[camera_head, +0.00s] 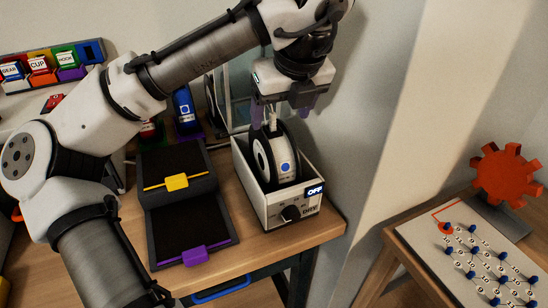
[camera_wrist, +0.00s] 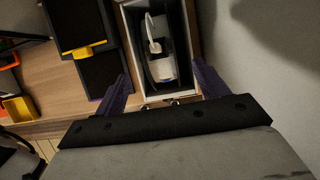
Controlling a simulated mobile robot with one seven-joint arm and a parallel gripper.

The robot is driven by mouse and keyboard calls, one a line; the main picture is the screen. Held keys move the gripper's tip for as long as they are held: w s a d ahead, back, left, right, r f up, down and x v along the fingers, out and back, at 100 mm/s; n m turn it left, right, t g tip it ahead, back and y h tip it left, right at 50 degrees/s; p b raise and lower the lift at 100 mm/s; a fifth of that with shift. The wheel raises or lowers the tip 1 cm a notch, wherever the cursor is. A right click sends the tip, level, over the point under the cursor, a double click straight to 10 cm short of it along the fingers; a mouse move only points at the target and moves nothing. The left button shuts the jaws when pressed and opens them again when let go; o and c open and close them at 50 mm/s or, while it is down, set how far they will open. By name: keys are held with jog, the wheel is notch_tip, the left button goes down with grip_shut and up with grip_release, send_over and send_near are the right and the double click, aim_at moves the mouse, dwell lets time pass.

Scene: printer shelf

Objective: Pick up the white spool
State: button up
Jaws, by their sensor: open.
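The white spool (camera_head: 283,162) stands upright on its edge inside an open white dryer box (camera_head: 249,192). It has black side faces and a blue dot on its white rim. In the wrist view the spool (camera_wrist: 161,68) lies inside the box, between the two fingers and farther off. My gripper (camera_head: 284,108) is above the box, pointing down, with its purple fingers spread apart. The fingers also show in the wrist view (camera_wrist: 160,90), one on each side of the box. Nothing is visibly held. A short light piece sticks up from the spool's top, close under the gripper.
The dryer has an OFF label (camera_head: 315,190) and a dark knob (camera_head: 291,213) on its front. Black trays with a yellow handle (camera_head: 177,182) and a purple handle (camera_head: 196,254) stand left of it. A wall is close on the right. A side table holds a red gear (camera_head: 505,176).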

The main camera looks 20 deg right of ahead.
aim_at(276, 133)
jog(key=x, duration=0.8)
jog(key=shift+w+f, duration=0.15)
jog(key=shift+f, duration=0.2)
grip_shut()
